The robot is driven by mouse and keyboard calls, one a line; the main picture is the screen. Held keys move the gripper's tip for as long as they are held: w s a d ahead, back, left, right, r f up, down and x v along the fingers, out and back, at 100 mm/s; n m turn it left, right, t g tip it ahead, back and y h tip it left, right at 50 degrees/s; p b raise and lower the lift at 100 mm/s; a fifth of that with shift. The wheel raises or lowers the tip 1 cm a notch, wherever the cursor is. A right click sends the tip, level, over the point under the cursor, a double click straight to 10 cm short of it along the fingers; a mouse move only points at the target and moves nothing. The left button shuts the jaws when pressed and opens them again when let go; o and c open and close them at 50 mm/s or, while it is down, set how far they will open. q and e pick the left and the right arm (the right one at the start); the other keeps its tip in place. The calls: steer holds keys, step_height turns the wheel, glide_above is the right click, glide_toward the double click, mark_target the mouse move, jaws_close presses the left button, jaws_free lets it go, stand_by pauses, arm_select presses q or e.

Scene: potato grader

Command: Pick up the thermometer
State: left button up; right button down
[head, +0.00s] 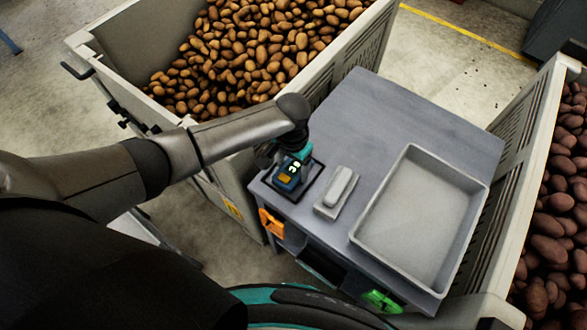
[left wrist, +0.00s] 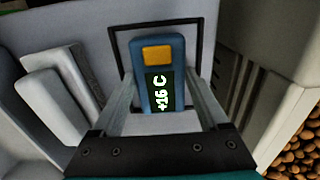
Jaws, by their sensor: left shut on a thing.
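The thermometer (head: 287,175) is a small blue device with a lit display, at the left corner of the grey table (head: 385,115). In the left wrist view the thermometer (left wrist: 157,70) shows an orange button and the reading +16 C. It is between the two fingers of my left gripper (left wrist: 160,103), which is shut on it. In the head view my left gripper (head: 295,160) comes down over it from above. A black square outline (left wrist: 112,32) lies around and behind it. I cannot tell whether the thermometer touches the tabletop. My right gripper is not in view.
A light grey block-shaped item (head: 337,191) lies just right of the thermometer, and a shallow grey tray (head: 408,153) beyond it. Large potato crates stand behind (head: 345,50) and at the right (head: 520,180). The table's far part is clear.

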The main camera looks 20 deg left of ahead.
arm_select(q)
steer(key=c, duration=0.4)
steer(key=shift+r, duration=0.15)
